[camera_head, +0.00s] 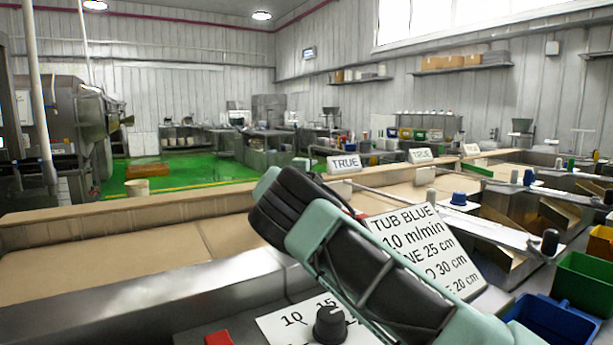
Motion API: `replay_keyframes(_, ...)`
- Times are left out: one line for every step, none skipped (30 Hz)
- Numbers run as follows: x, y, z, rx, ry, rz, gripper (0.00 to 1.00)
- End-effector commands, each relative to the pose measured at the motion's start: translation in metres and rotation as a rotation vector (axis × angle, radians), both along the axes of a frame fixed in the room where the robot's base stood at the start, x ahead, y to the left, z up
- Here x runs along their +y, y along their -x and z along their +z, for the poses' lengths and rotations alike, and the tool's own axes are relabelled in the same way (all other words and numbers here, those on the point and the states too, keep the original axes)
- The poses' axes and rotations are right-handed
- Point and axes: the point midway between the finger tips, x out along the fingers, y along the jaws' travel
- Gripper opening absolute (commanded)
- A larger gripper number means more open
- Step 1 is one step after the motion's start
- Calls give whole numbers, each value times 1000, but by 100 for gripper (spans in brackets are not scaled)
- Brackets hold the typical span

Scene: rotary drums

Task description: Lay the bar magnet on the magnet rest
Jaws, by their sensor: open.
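I cannot make out the bar magnet or the magnet rest with certainty. A small red block (218,338) shows at the bottom edge, cut off by the frame; I cannot tell what it is. A bit of red also peeks out behind my arm. My teal and black arm crosses the foreground from the lower right to the middle and hides part of the bench behind it. My gripper cannot be made out in this view.
A sign reading "TUB BLUE" (424,240) stands behind my arm. A black knob (330,325) sits on a numbered dial plate (275,325). Green (585,283), blue (555,322) and yellow (601,244) bins stand at right. A tan belt (100,263) runs along the left.

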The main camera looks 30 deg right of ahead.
Motion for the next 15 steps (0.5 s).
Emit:
replay_keyframes(3, 1, 2, 1, 1, 1, 45)
replay_keyframes(7, 4, 0, 2, 1, 2, 45)
replay_keyframes(12, 7, -1, 2, 1, 2, 45)
replay_keyframes(16, 10, -1, 2, 1, 2, 45)
replay_keyframes(21, 14, -1, 1, 1, 3, 45)
replay_keyframes(26, 19, -1, 0, 0, 2, 45)
replay_keyframes(32, 23, -1, 1, 1, 2, 45)
replay_keyframes(37, 27, -2, 1, 0, 2, 45)
replay_keyframes(44, 33, -1, 0, 0, 2, 45)
replay_keyframes(49, 37, -1, -1, -1, 2, 45)
replay_keyframes(54, 41, -1, 0, -1, 2, 45)
replay_keyframes(60, 46, -1, 1, -1, 2, 45)
replay_keyframes(65, 49, -1, 1, -1, 2, 45)
replay_keyframes(69, 53, -1, 1, -1, 2, 45)
replay_keyframes(74, 57, -1, 1, -1, 2, 45)
